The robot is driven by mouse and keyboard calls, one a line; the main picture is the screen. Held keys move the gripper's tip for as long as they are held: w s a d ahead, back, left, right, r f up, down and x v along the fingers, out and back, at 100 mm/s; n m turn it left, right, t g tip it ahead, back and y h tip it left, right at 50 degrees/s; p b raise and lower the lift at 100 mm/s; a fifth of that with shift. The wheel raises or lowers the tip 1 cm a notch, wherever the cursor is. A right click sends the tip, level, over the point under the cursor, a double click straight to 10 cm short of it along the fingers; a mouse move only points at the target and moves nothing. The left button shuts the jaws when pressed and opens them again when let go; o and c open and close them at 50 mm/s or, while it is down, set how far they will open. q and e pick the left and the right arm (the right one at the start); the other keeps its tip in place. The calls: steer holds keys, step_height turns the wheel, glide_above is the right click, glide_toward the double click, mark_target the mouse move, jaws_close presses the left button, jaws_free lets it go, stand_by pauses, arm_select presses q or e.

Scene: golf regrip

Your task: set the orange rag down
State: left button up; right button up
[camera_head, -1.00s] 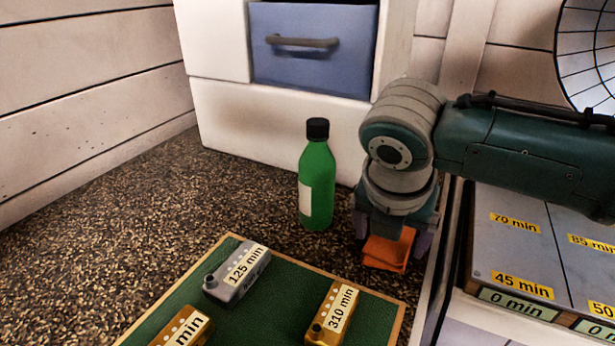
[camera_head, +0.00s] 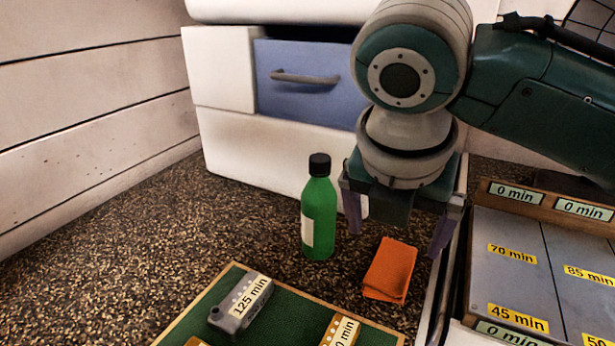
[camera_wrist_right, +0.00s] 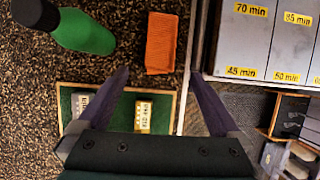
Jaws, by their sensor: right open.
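The orange rag (camera_head: 389,270) lies folded on the speckled counter, just behind the green mat and right of the green bottle. It also shows in the right wrist view (camera_wrist_right: 161,43), lying flat beyond the fingertips. My right gripper (camera_head: 398,232) is open and empty, above the rag and apart from it. In the right wrist view its two fingers (camera_wrist_right: 158,74) are spread wide with nothing between them. My left gripper is not in view.
A green bottle (camera_head: 318,215) with a black cap stands upright left of the rag. A green mat (camera_head: 283,318) with wooden edging holds labelled timers, one grey (camera_head: 241,304). A grey panel with minute labels (camera_head: 510,233) lies at right. A blue drawer (camera_head: 310,72) is behind.

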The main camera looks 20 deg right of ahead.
steer(key=s+a+f+m+y, duration=0.1)
steer(key=s+a+m, duration=0.1)
steer(key=m, duration=0.1)
steer(key=s+a+f+m+y, duration=0.1)
steer(key=s+a+m, duration=0.2)
steer(key=s+a+f+m+y, duration=0.1)
steer(key=s+a+m, duration=0.1)
steer(key=s+m, duration=0.1)
steer(key=shift+s+a+f+y, duration=0.25)
steer(key=shift+f+y, duration=0.15)
steer(key=s+m, duration=0.1)
steer(key=m, duration=0.1)
steer(key=s+m, duration=0.2)
steer(key=m, duration=0.1)
steer(key=s+m, duration=0.2)
steer(key=shift+d+f+m+y, duration=0.3)
steer(key=shift+d+m+y, duration=0.05)
steer(key=shift+m+y, duration=0.05)
steer(key=s+d+m+h, duration=0.1)
steer(key=s+d+m, duration=0.3)
steer(key=m, duration=0.3)
steer(key=shift+s+t, duration=0.3)
steer(key=shift+s, duration=0.05)
